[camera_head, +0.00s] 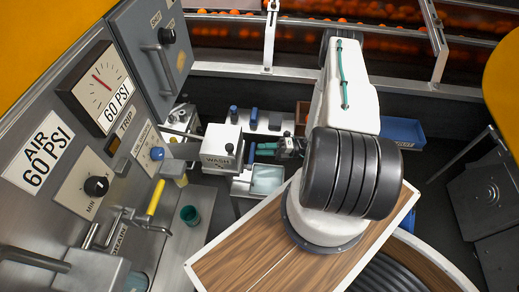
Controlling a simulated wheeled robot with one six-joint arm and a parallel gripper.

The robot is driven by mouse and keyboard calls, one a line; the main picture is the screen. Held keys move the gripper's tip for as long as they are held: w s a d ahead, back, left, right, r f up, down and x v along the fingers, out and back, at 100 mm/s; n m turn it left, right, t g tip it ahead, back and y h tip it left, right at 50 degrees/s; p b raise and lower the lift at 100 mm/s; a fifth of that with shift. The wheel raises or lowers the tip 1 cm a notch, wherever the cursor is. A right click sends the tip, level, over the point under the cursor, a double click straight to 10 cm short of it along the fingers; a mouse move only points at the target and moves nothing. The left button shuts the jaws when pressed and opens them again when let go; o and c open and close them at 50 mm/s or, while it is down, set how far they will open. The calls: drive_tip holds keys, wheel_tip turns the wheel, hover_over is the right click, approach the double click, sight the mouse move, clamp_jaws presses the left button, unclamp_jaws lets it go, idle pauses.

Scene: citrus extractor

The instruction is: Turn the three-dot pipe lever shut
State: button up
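Several levers and knobs show, but no three-dot mark is readable, so I cannot tell which one is the three-dot pipe lever. A yellow-handled lever (155,197) stands tilted on the left machine by the DRAIN label. Small blue handles (234,115) stand upright farther back, near the WASH box. My gripper (264,150) seems to be the small dark part with teal fingers just right of the WASH box, partly behind my arm. It is too small to tell whether it is open or shut, or whether it touches anything.
The left panel carries a 60 PSI gauge (101,88), a grey switch box (155,50) and a black knob (96,186). The WASH box (221,147) stands mid-scene. A green cup (190,215) sits lower left. A blue bin (402,132) lies right of my arm. Oranges fill the back conveyor (400,50).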

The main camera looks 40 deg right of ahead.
drive_tip(key=v, duration=0.6)
